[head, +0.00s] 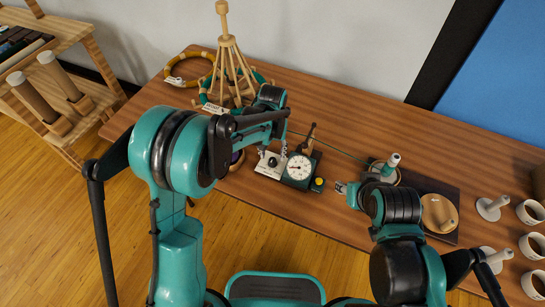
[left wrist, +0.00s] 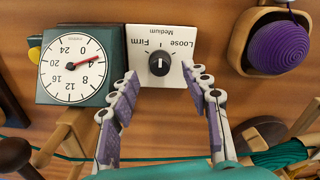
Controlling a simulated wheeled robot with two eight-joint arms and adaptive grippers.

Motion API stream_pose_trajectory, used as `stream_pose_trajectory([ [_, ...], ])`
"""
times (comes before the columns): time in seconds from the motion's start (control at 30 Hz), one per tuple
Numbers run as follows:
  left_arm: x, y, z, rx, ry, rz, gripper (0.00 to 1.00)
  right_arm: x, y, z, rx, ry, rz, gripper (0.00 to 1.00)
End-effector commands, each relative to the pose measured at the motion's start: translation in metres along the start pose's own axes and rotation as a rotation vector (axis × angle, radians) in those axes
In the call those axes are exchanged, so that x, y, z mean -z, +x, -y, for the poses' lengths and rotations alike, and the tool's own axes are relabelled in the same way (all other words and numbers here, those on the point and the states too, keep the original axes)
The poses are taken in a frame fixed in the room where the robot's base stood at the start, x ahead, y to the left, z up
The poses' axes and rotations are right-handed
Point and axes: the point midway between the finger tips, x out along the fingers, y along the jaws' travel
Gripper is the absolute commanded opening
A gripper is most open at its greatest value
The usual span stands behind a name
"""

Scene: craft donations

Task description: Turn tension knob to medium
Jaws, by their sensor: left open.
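The tension knob (left wrist: 159,64) is a small round black knob with a pale mark on a white plate (left wrist: 176,76). The plate reads Firm, Medium and Loose, upside down in the left wrist view. The pale mark looks roughly upright in that view; its exact setting is hard to tell. My left gripper (left wrist: 160,76) is open, with one purple-padded finger on each side of the plate's lower part and a gap around the knob. In the head view the left gripper (head: 273,152) hangs over the plate (head: 270,170). My right gripper (head: 341,187) is small there, right of the dial.
A dial gauge (left wrist: 75,64) with a red needle near 4 adjoins the plate. A purple yarn ball (left wrist: 282,47) sits in a wooden holder. A wooden yarn swift (head: 229,55) stands behind. A dark board (head: 440,186) and several white cups (head: 531,211) are at right.

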Motion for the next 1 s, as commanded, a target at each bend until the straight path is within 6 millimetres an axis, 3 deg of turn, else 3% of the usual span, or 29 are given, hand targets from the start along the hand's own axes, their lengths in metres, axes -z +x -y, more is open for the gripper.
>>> stream_pose_trajectory([
  [0.2, 0.000, -0.049, 0.000, 0.000, 0.000, 0.000, 0.48, 0.000, 0.000, 0.000, 0.000, 0.000, 0.000, 0.40],
  [0.4, 0.000, -0.077, 0.000, 0.000, 0.000, 0.000, 0.48, 0.000, 0.000, 0.000, 0.000, 0.000, 0.000, 0.40],
  [1.0, 0.000, -0.085, 0.000, 0.000, 0.000, 0.000, 0.48, 0.000, 0.000, 0.000, 0.000, 0.000, 0.000, 0.40],
])
